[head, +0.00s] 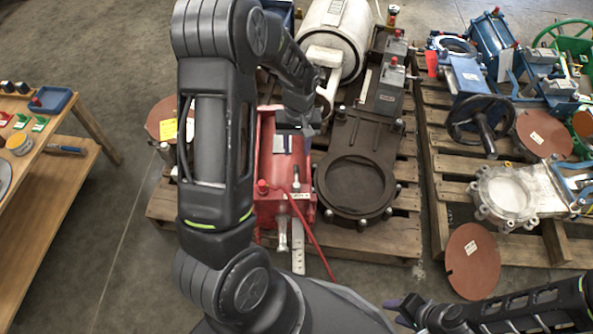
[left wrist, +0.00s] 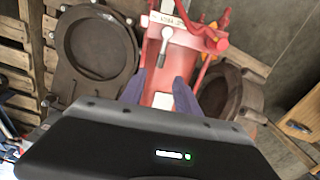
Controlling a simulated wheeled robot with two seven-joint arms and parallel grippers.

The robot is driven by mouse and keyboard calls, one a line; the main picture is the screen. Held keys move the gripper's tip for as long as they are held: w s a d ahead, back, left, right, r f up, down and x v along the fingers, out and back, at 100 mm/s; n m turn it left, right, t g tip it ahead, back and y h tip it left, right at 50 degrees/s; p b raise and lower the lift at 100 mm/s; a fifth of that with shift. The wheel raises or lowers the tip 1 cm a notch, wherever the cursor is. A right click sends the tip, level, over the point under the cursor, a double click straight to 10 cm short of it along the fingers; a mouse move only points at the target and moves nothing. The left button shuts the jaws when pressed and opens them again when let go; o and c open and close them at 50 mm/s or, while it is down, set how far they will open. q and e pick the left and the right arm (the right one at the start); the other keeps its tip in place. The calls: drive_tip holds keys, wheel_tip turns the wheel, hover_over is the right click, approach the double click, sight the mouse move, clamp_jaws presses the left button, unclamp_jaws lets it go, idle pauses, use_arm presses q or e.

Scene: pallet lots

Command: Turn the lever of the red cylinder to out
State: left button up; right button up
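The red cylinder (head: 264,165) lies on a pallet, partly hidden behind my left arm in the head view. It also shows in the left wrist view (left wrist: 182,62). A small grey lever (left wrist: 163,52) sits on its top beside a white label plate (left wrist: 168,19). The lever points along the body towards my gripper; the label's words are too small to read. My left gripper (left wrist: 158,82) is open and empty above the cylinder, its two purple fingers apart, short of the lever. My right gripper (head: 399,309) is at the bottom of the head view, away from the cylinder; its opening is unclear.
A dark round-holed valve plate (head: 358,184) lies right of the cylinder. A large white cylinder (head: 334,35) lies behind. A second pallet (head: 437,190) at right holds several valves. A wooden bench (head: 48,140) stands at left. Floor is clear between bench and pallet.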

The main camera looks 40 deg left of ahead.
sight(296, 166)
idle(0.3)
use_arm(q)
wheel_tip(296, 166, down, 8)
drive_tip(key=shift+s+r+b, duration=0.1)
drive_tip(key=shift+b, duration=1)
drive_tip(key=shift+c, duration=0.6)
clamp_jaws()
